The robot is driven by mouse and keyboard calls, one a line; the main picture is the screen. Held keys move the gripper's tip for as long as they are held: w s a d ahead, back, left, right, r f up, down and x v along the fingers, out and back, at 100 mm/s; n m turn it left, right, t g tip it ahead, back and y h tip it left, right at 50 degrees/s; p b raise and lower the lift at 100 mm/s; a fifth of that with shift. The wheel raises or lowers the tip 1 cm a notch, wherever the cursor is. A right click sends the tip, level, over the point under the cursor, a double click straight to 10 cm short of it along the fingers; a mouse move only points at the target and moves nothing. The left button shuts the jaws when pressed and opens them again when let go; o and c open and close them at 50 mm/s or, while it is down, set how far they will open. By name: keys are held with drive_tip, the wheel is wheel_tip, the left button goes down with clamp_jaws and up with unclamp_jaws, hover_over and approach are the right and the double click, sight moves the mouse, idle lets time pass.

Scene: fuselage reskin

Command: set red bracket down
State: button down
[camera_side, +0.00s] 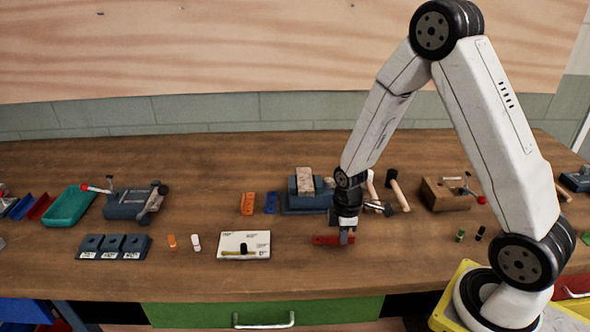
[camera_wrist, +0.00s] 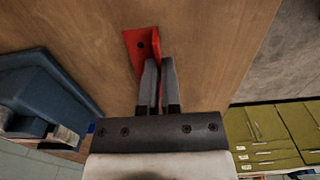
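The red bracket (camera_side: 326,240) is low over the wooden bench, near its front edge, in the side view. I cannot tell whether it touches the wood. In the wrist view the red bracket (camera_wrist: 135,43) shows a flat face with a dark hole and an upright flange. My gripper (camera_side: 345,238) points down at the bracket's right part. In the wrist view my gripper (camera_wrist: 159,66) has its two grey fingers close together, shut on the flange. The fingers hide part of the bracket.
A blue vise-like block (camera_side: 307,200) stands just behind my gripper, with hammers (camera_side: 397,190) to its right. Bare wood surrounds the red bracket.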

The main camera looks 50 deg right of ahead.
drive_tip(key=shift+f, duration=0.8)
drive_tip(key=shift+f, duration=0.15)
drive_tip(key=c, duration=0.8)
unclamp_jaws()
drive_tip(key=shift+r, duration=6.15)
drive_tip(key=shift+a, duration=0.15)
